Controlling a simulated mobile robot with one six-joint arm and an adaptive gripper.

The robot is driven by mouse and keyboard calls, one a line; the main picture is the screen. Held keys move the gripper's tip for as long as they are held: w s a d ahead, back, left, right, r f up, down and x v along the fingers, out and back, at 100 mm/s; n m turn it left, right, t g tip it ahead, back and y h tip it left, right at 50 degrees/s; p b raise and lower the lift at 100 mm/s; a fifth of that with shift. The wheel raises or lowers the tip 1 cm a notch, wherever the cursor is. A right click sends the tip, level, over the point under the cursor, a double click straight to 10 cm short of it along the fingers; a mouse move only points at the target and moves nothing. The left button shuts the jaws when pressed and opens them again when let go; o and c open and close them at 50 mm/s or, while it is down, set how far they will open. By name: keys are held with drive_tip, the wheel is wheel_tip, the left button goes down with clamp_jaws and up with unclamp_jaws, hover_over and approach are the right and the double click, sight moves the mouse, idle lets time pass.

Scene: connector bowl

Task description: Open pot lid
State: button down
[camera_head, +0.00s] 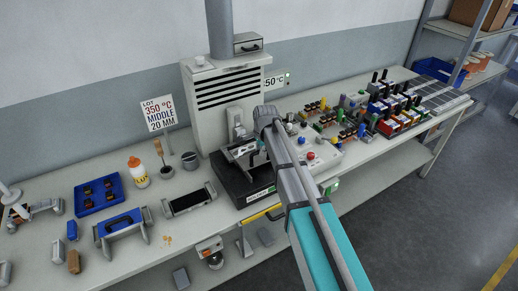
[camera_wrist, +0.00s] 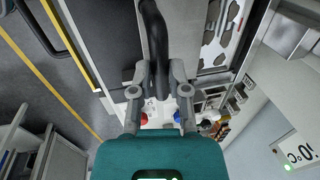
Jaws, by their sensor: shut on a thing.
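My gripper (camera_wrist: 160,80) is shut on a dark curved bar (camera_wrist: 154,30), which appears to be the pot lid's handle. One finger is on each side of the bar in the wrist view. In the head view my arm reaches over the black-based pot unit (camera_head: 232,187) in front of the grey vented cabinet. My gripper and arm hide part of the unit there, and I cannot tell how far the lid is raised. A dark flat surface (camera_wrist: 108,40) and a pale panel with brown patches (camera_wrist: 212,35) lie around the bar in the wrist view.
The vented cabinet (camera_head: 200,120) stands close behind the unit. A control box with colored knobs (camera_head: 312,156) is to its right, then racks of connectors (camera_head: 400,110). A blue tray (camera_head: 98,194), a bottle (camera_head: 138,173) and a black-topped stand (camera_head: 188,201) are to the left.

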drive_tip(key=shift+s+d, duration=0.65)
drive_tip(key=shift+s, duration=0.35)
drive_tip(key=c, duration=0.6)
unclamp_jaws()
drive_tip(key=shift+w, duration=0.1)
